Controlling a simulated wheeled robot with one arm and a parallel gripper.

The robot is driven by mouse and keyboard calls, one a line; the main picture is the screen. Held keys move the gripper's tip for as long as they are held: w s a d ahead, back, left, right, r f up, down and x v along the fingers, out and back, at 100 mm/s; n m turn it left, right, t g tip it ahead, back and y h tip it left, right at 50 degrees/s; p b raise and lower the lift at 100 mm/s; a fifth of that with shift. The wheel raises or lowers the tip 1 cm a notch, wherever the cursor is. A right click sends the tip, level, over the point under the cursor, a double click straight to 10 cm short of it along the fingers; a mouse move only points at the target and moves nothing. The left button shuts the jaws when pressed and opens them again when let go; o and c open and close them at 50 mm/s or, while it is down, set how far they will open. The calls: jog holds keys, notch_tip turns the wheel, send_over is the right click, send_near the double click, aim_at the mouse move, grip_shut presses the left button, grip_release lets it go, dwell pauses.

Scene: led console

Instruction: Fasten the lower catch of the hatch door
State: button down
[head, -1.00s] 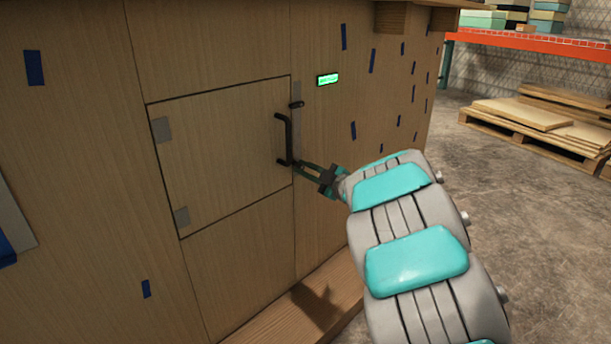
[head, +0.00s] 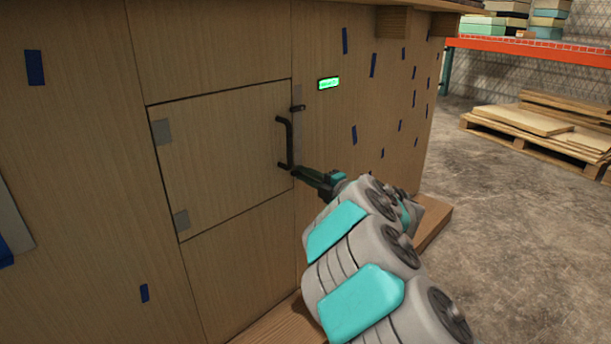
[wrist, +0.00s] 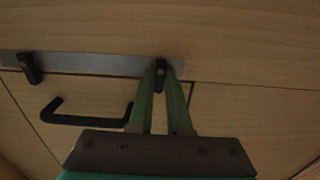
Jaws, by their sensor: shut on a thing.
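The square wooden hatch door (head: 222,160) is closed flush in the wooden panel, with a black bar handle (head: 284,143) near its right edge. The upper catch (head: 297,107) is a small black lever on a grey metal strip (head: 298,93); in the wrist view it is at the left (wrist: 30,68). The lower catch (wrist: 160,72) is a small black lever at the other end of the strip. My gripper (wrist: 161,80) is shut on it, a finger on each side. In the head view my gripper (head: 303,173) reaches the door's lower right edge and hides the lower catch.
A small lit green display (head: 329,83) is on the panel right of the upper catch. Blue tape pieces mark the panel. A wooden ledge (head: 268,326) runs along the panel's foot. Pallets with boards (head: 540,125) lie at the right, with open concrete floor before them.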

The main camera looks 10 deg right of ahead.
jog(key=shift+f, duration=0.1)
dwell(0.5)
jog(key=c, duration=0.9)
grip_release()
jog(key=shift+o, duration=0.2)
jog(key=shift+s, duration=0.1)
jog(key=p+v, duration=0.1)
jog(key=v, duration=0.6)
jog(key=shift+s+d, duration=0.25)
jog(key=shift+s, duration=0.05)
